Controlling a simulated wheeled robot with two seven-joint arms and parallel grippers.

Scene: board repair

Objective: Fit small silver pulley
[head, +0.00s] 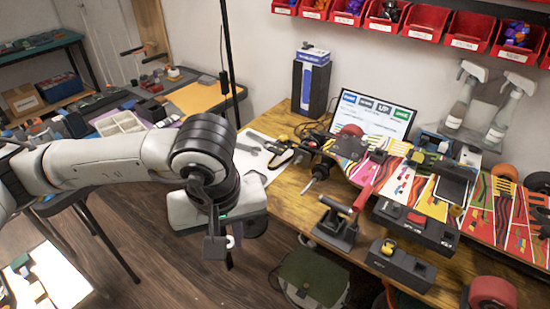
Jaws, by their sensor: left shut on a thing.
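My left gripper (222,245) hangs at the end of the white and black left arm, over the floor in front of the workbench. It is shut on a small pale round piece (231,241), which looks like the small silver pulley. The dark fingers hide most of it. A colourful skateboard (485,205) lies across the right of the bench, with dark hardware on top. The gripper is well to the left of the board and apart from it. My right gripper is not in view.
Red bins (465,32) hang above. A green-topped stool (313,276) stands below the bench.

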